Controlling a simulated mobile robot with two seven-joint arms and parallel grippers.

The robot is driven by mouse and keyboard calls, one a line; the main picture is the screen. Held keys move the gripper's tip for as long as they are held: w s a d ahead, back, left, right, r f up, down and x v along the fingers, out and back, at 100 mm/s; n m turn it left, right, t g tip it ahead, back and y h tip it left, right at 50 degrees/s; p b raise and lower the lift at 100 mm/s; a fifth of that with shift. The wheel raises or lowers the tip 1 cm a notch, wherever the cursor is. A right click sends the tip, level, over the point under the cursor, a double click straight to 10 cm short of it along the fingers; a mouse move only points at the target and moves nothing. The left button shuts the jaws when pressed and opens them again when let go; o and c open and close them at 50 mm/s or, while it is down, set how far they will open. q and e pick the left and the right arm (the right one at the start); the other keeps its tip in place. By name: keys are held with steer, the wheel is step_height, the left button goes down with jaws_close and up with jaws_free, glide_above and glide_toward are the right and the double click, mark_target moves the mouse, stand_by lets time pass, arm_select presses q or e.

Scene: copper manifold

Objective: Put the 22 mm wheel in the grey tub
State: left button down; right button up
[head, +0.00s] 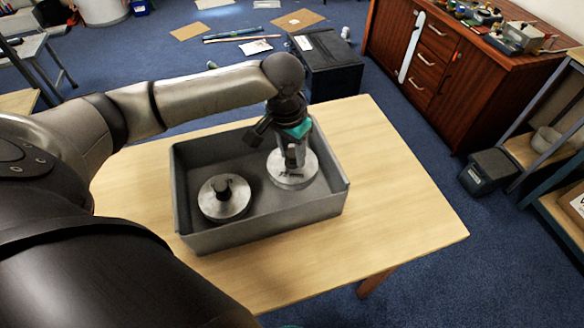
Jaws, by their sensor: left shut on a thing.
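The grey tub (262,222) stands on the wooden table, and two metal wheels are inside its walls. One wheel (293,180) is at the right of the tub, with dark lettering on its face that is too small to read surely. My left gripper (294,158) points down over this wheel and is shut on its upright hub. I cannot tell whether this wheel touches the tub floor. The other wheel (225,205) lies at the left of the tub with a dark knob upright at its middle. My right gripper is out of view.
The table top (400,215) is clear to the right of the tub. A black box (328,65) stands on the blue floor behind the table. A wooden cabinet (430,60) and a shelf (545,155) are at the right.

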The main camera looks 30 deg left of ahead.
mark_target(292, 165)
arm_select(q)
step_height(292, 165, down, 5)
steer(key=shift+r+b, duration=0.1)
steer(key=shift+b, duration=0.65)
steer(key=shift+c, duration=2.3)
jaws_free()
steer(key=shift+f, duration=0.2)
steer(key=shift+r, duration=0.1)
steer(key=r+p, duration=0.1)
steer(key=r, duration=0.2)
steer(key=s+r+p, duration=0.1)
steer(key=r, duration=0.3)
steer(key=r+p, duration=0.1)
steer(key=r, duration=0.3)
steer(key=shift+s+r+p, duration=0.15)
steer(key=shift+p, duration=0.25)
steer(key=shift+s+a+r, duration=0.1)
steer(key=shift+r, duration=0.3)
